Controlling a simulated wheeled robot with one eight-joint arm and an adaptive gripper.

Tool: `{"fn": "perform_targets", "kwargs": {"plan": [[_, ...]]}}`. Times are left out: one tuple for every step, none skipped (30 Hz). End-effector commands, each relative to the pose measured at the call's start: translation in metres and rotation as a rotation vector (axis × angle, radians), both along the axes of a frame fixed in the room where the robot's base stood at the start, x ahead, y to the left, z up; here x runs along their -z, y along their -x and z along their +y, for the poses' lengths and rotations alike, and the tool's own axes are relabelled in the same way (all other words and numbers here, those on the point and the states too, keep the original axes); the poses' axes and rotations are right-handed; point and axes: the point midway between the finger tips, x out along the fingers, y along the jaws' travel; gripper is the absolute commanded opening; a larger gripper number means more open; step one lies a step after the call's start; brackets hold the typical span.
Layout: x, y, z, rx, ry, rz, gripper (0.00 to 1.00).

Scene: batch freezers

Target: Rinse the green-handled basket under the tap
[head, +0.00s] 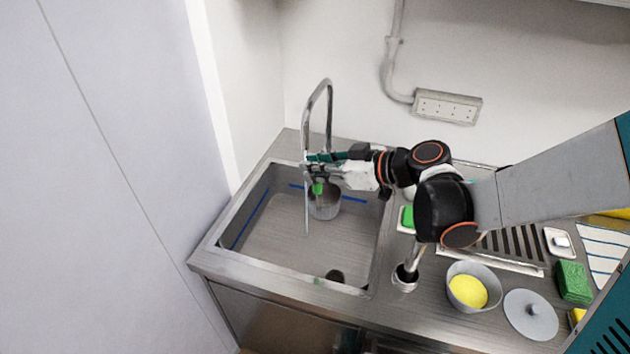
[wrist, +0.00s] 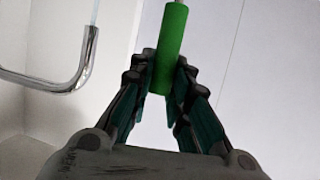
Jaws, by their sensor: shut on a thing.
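My gripper (head: 318,172) is shut on the green handle (head: 317,188) of a grey basket (head: 325,206). In the wrist view the green handle (wrist: 168,50) stands between my two fingers (wrist: 160,92). The basket hangs upright in the sink (head: 270,235), toward its back right; I cannot tell whether it touches the bottom. The curved metal tap (head: 329,100) rises behind the sink. A thin pale vertical line, seemingly water (head: 306,215), runs down from its spout along the basket's left edge. I cannot tell whether it hits the basket. The tap also shows in the wrist view (wrist: 75,75).
A drain hole (head: 335,276) is at the sink's front. Right of the sink are a grey bowl with yellow contents (head: 468,291), a grey lid (head: 531,314), a green sponge (head: 573,281) and a slotted grate (head: 510,246). A wall panel stands close on the left.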

Motion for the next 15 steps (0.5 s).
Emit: {"fn": "perform_targets", "kwargs": {"plan": [[-0.003,0.003,-0.001,0.0,0.0,0.0,0.0],[-0.005,0.004,-0.001,0.0,0.0,0.0,0.0],[-0.008,0.007,-0.001,0.0,0.0,0.0,0.0],[-0.01,0.009,-0.002,0.0,0.0,0.0,0.0],[-0.012,0.011,-0.002,0.0,0.0,0.0,0.0],[-0.014,0.014,-0.003,0.0,0.0,0.0,0.0],[-0.016,0.017,-0.003,0.0,0.0,0.0,0.0],[-0.017,0.019,-0.004,0.0,0.0,0.0,0.0],[-0.02,0.021,-0.004,0.0,0.0,0.0,0.0],[-0.021,0.023,-0.005,0.0,0.0,0.0,0.0],[-0.023,0.025,-0.005,0.0,0.0,0.0,0.0],[-0.025,0.028,-0.006,0.0,0.0,0.0,0.0],[-0.027,0.03,-0.006,0.0,0.0,0.0,0.0],[-0.029,0.032,-0.007,0.0,0.0,0.0,0.0],[-0.031,0.035,-0.007,0.001,0.0,0.0,0.0]]}}
